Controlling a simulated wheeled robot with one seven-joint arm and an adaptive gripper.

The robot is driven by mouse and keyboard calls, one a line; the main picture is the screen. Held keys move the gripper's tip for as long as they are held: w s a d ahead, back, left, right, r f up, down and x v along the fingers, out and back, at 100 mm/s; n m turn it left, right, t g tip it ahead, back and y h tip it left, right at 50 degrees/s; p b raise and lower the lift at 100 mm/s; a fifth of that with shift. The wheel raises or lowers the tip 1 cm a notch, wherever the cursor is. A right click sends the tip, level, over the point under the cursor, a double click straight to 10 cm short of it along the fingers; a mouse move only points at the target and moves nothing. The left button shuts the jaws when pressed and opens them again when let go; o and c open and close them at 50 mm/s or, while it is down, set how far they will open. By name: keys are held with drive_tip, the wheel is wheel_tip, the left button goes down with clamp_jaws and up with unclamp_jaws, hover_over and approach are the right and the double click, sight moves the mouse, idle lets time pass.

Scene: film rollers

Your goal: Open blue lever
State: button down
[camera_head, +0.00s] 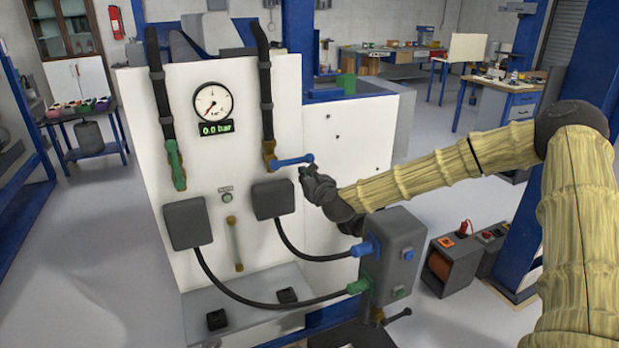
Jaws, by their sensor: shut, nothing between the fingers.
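The blue lever (292,161) is on a brass valve at the foot of the right black pipe on the white panel. It sticks out to the right, close to horizontal, with its rounded free end on the right. My gripper (308,172) is dark and shut, just below the lever's free end. It is very close to the lever; I cannot tell whether they touch. My arm, in a pale yellow cover, comes in from the right and partly hides the area behind it.
A green lever (175,165) hangs along the left pipe. The gauge (212,104) display reads 0.0 bar. Grey boxes (272,199) sit below the valves. Black hoses run to a grey box (392,262) with blue and green connectors, below my arm. Open floor lies left.

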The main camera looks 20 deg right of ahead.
drive_tip(key=shift+w+f+p, duration=0.15)
drive_tip(key=shift+w+p, duration=0.15)
drive_tip(key=shift+w, duration=1)
drive_tip(key=shift+a, duration=0.1)
drive_tip(key=shift+b, duration=0.35)
